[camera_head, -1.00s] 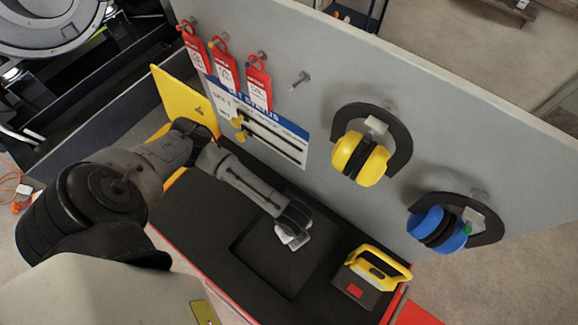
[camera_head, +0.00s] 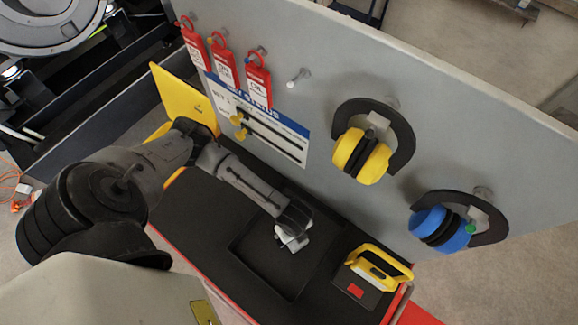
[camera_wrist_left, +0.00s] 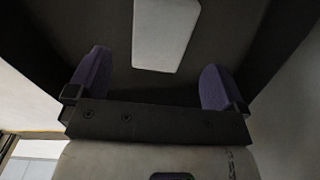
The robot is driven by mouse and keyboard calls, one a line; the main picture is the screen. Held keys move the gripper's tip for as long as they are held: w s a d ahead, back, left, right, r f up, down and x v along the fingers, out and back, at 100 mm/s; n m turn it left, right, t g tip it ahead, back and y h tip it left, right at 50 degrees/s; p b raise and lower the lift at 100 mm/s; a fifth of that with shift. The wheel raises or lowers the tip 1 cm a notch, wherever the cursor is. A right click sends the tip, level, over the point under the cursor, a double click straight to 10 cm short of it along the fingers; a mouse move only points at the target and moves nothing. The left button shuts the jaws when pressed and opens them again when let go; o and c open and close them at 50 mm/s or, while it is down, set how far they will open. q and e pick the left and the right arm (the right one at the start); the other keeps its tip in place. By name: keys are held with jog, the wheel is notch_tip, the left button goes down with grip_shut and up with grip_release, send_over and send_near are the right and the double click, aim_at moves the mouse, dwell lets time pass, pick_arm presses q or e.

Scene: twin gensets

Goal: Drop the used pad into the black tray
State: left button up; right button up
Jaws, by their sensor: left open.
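The black tray (camera_head: 262,264) is a square recess in the dark bench top. My left gripper (camera_head: 293,230) is over the tray's far right part, pointing down. A whitish pad-like piece (camera_head: 289,243) shows at the gripper's end, partly hidden by it. In the left wrist view, the pad (camera_wrist_left: 163,34) is a pale rectangle against a dark surface, ahead of the fingers of my left gripper (camera_wrist_left: 155,85). The two purple-grey fingers are wide apart with nothing between them. The pad is clear of both fingers. My right gripper is out of view.
A grey upright panel (camera_head: 330,60) stands behind the bench, with red tags, yellow earmuffs (camera_head: 360,158) and blue earmuffs (camera_head: 440,229). A yellow-handled box (camera_head: 372,274) stands right of the tray. A yellow plate (camera_head: 184,97) is at the left.

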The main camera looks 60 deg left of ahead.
pick_arm(q)
notch_tip(320, 180, up, 14)
jog(key=shift+p, duration=0.4)
jog(key=shift+f, duration=0.15)
dwell(0.5)
